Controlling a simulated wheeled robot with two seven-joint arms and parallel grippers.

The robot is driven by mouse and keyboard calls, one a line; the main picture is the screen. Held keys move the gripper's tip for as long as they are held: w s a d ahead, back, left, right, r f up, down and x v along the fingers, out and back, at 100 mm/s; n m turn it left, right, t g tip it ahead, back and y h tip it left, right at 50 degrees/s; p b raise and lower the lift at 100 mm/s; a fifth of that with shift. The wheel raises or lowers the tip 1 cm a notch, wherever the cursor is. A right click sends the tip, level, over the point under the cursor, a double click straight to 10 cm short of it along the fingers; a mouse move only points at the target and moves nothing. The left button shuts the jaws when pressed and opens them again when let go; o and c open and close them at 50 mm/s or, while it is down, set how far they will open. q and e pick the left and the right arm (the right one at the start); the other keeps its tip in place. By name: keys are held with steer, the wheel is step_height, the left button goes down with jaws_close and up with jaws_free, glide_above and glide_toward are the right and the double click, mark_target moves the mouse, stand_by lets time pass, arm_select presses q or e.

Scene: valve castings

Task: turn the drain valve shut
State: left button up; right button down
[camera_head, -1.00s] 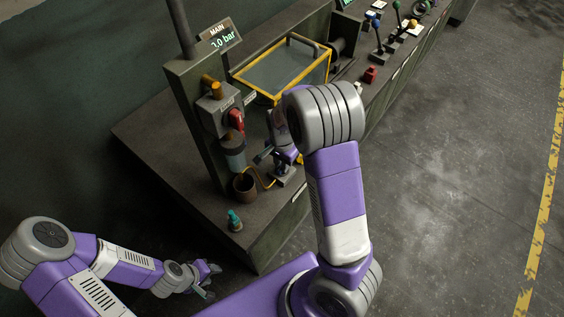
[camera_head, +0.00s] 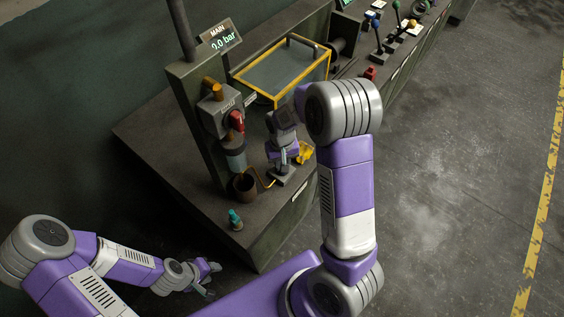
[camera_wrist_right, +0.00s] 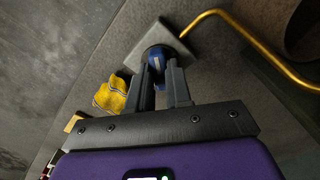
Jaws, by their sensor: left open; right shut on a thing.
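The drain valve sits on a grey base plate at the bench's front edge, with a thin brass pipe (camera_wrist_right: 215,15) running from it. In the right wrist view its blue part (camera_wrist_right: 156,56) lies between the fingers of my right gripper (camera_wrist_right: 160,88), which is shut on it. In the head view the right gripper (camera_head: 283,170) points down at the valve, and the arm and fingers hide most of the valve there. My left gripper (camera_head: 210,281) is open and empty, low in front of the bench, away from the valve.
A red handle (camera_head: 237,121) is on the upright post behind. A yellow cloth (camera_head: 305,152) lies beside the valve. A small teal object (camera_head: 235,221) stands near the corner. A yellow-rimmed tray (camera_head: 281,69) is further back.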

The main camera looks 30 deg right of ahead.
steer(key=n, duration=0.3)
steer(key=shift+n, duration=0.3)
steer(key=shift+w+r+n, duration=0.1)
steer(key=shift+n, duration=1.7)
steer(key=c, duration=1)
jaws_free()
steer(key=shift+c, duration=0.2)
step_height(320, 180, up, 8)
steer(key=shift+f+p, duration=0.25)
steer(key=shift+p, duration=0.45)
